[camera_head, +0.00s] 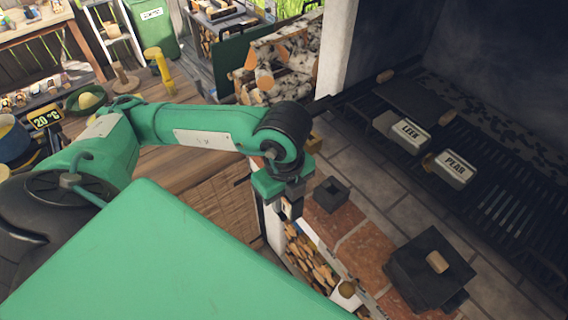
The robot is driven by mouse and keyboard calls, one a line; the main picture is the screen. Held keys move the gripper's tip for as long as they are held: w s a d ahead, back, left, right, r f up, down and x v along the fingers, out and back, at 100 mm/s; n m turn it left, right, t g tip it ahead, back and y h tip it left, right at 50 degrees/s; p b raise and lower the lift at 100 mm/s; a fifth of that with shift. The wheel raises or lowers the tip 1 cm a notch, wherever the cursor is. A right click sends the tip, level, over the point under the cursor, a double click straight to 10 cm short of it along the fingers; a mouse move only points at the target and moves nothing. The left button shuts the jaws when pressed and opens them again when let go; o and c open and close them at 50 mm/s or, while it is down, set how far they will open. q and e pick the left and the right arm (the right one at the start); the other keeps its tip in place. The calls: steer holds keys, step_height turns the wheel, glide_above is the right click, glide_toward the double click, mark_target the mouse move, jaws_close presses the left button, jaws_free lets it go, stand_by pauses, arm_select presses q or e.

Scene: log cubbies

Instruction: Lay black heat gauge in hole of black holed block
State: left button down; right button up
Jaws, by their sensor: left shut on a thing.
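The black holed block (331,194) is a small dark square block with an opening in its top. It sits on the reddish tiles at the counter's edge, right of the middle. My left gripper (292,208) points down just left of the block and apart from it. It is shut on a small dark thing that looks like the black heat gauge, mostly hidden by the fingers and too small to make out. My right gripper is not in view.
A black stacked box with a wooden knob (437,262) stands front right on the tiles. Boxes marked LEEK (408,131) and PEAR (452,168) lie by the dark grate (510,205). Birch logs (283,60) are piled behind my arm. Grey paving (385,195) right of the holed block is clear.

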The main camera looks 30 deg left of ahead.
arm_select(q)
steer(key=w+d+f+b, duration=0.1)
steer(key=w+d+b, duration=0.1)
steer(key=w, duration=0.5)
steer(key=w+d+f+b, duration=0.2)
steer(key=w+d+b, duration=0.1)
steer(key=w, duration=0.5)
steer(key=shift+d+b, duration=0.25)
steer(key=shift+b, duration=0.3)
steer(key=shift+f, duration=0.1)
stand_by(0.4)
steer(key=shift+f+b, duration=0.1)
steer(key=shift+b, duration=0.25)
steer(key=shift+f, duration=0.3)
